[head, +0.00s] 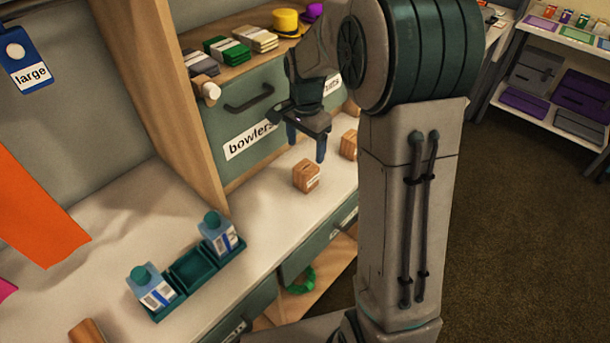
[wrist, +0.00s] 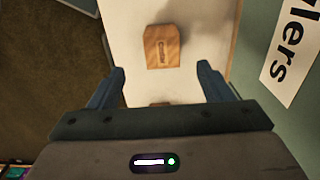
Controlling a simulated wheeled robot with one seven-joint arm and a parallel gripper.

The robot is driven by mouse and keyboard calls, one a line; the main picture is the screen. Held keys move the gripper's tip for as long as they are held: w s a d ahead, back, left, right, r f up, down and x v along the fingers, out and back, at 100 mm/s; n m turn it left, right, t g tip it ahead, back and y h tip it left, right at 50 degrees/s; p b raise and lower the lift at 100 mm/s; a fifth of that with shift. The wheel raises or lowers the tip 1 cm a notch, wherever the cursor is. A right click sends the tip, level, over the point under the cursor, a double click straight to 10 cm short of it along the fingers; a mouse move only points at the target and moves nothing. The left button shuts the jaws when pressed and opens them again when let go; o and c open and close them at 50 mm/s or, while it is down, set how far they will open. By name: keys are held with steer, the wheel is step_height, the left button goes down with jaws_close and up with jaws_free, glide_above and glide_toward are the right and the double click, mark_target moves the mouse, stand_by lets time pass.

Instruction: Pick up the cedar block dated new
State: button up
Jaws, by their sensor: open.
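Two small brown wooden blocks stand on the pale counter. The nearer block (head: 306,176) has a slot-like dark mark on top and a small pale label on its side. In the wrist view it appears ahead of the fingers (wrist: 162,46), with dark lettering too small to read. The farther block (head: 349,144) is partly hidden behind my arm; only a sliver shows in the wrist view (wrist: 160,104). I cannot tell which block is dated new. My gripper (head: 307,143) is open and empty, above the counter, with its fingers (wrist: 162,88) apart from both blocks.
A green drawer front labelled bowlers (head: 250,140) stands close behind the gripper. A wooden upright (head: 165,90) is left of it. A green tray (head: 193,268) holding two blue bottles sits nearer on the counter (head: 100,215). Bare counter lies between tray and blocks.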

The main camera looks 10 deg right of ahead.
mark_target(306, 167)
steer(key=f, duration=1)
steer(key=shift+w+d+f+p, duration=0.1)
steer(key=shift+w+f+p, duration=0.15)
steer(key=shift+f+p, duration=0.1)
steer(key=c, duration=1.1)
steer(key=shift+r, duration=0.1)
